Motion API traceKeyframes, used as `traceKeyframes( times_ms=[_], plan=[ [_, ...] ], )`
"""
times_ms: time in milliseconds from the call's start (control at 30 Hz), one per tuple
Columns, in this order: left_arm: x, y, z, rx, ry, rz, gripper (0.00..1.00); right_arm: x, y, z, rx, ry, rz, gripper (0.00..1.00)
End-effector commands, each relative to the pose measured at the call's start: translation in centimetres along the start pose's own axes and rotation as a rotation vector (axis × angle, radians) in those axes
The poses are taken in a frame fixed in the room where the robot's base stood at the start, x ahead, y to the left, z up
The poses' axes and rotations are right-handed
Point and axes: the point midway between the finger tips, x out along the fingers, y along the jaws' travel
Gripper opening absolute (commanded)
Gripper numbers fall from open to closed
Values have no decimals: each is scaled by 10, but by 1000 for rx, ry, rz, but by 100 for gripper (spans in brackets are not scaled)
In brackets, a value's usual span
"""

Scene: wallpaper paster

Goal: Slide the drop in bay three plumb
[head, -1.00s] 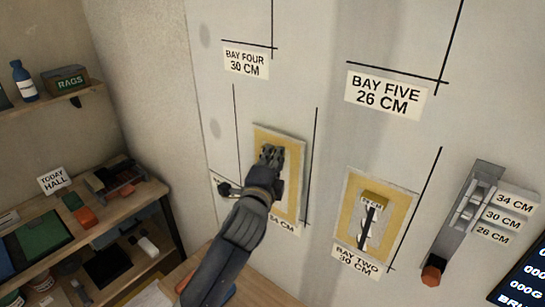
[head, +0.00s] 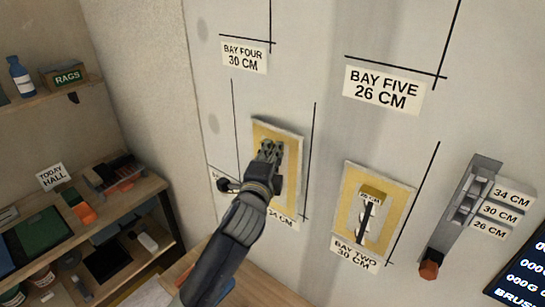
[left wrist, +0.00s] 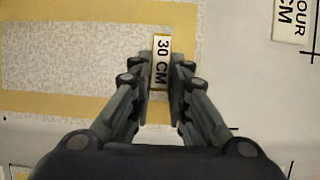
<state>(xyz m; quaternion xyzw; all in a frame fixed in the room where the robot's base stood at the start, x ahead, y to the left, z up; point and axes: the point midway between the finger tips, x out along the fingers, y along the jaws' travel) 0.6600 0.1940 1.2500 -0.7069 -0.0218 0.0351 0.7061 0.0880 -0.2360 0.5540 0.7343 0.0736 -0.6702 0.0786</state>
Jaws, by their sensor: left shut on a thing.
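The drop (head: 293,165) is a pale speckled panel with a yellow border, flat on the wall above a partly covered 34 CM label (head: 283,219). It stands between two black lines, apart from the left one and closer to the right one (head: 309,165). I cannot clearly tell whether it is exactly plumb. My left gripper (head: 269,150) is over its upper part, shut on a small block tagged 30 CM. In the left wrist view the tag (left wrist: 160,62) shows between the fingertips, beside the panel's speckled face (left wrist: 75,58). My right gripper is not in view.
To the right is the bay two panel (head: 402,205) with a yellow block (head: 374,192) and a black-and-white piece on it. A grey rack (head: 468,205) with size labels stands farther right. Shelves (head: 125,205) with boxes and tools are at the left.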

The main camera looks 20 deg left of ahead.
Motion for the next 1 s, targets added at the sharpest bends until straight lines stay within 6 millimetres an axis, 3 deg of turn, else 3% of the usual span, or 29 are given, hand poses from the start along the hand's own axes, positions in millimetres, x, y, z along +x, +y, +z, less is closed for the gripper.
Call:
traceKeyframes(
  times_ms=[1000],
  plan=[
    [22, -1, -10, 0, 0, -2, 0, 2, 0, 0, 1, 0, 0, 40]
  ],
)
